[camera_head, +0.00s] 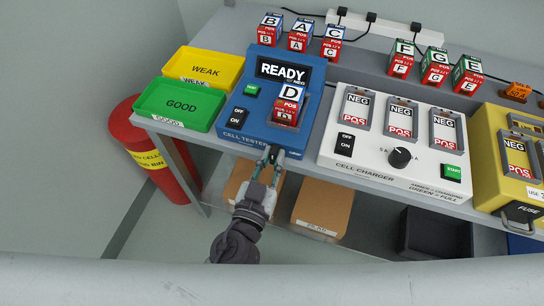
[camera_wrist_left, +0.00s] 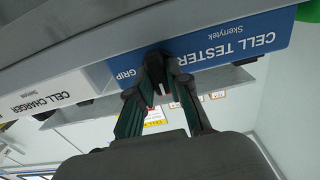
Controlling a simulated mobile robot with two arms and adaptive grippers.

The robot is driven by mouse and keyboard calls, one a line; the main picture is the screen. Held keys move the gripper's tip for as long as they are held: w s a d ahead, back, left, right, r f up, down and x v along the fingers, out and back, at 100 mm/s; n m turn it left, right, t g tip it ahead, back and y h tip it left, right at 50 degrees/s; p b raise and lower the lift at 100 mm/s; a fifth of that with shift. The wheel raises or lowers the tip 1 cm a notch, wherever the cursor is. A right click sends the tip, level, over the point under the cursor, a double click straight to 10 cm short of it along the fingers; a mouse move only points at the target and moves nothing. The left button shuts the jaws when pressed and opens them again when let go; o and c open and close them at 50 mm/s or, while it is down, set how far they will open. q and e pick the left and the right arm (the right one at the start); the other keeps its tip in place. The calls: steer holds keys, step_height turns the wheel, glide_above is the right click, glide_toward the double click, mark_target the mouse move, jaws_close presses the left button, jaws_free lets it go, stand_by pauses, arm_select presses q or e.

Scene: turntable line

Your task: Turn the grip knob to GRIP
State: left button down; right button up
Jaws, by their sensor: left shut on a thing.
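The blue cell tester (camera_head: 236,128) stands on the bench and its screen reads READY. Cell D (camera_head: 288,103) sits in the tester's bay. My left gripper (camera_head: 271,156) is at the tester's front face, near the lower right corner. In the left wrist view the gripper (camera_wrist_left: 160,78) is shut on the dark grip knob (camera_wrist_left: 156,60), beside the printed word GRIP. The fingers cover most of the knob, and I cannot read where it points. My right gripper is not in view.
A green GOOD tray (camera_head: 148,103) and a yellow WEAK tray (camera_head: 240,66) are left of the tester. The white cell charger (camera_head: 375,155) is to its right. Several cells stand behind. Cardboard boxes (camera_head: 322,207) sit below the bench, and a red bin (camera_head: 135,145) stands at left.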

arm_select(q)
steer(key=m, duration=0.3)
steer(key=shift+w+r+m+b, duration=0.1)
steer(key=shift+m+b, duration=0.25)
steer(key=shift+m, duration=0.05)
steer(key=m, duration=0.4)
steer(key=shift+d+m, duration=0.15)
steer(key=shift+m, duration=0.15)
steer(key=m, duration=0.5)
steer(key=shift+m+p, duration=0.45)
steer(key=shift+m, duration=1.85)
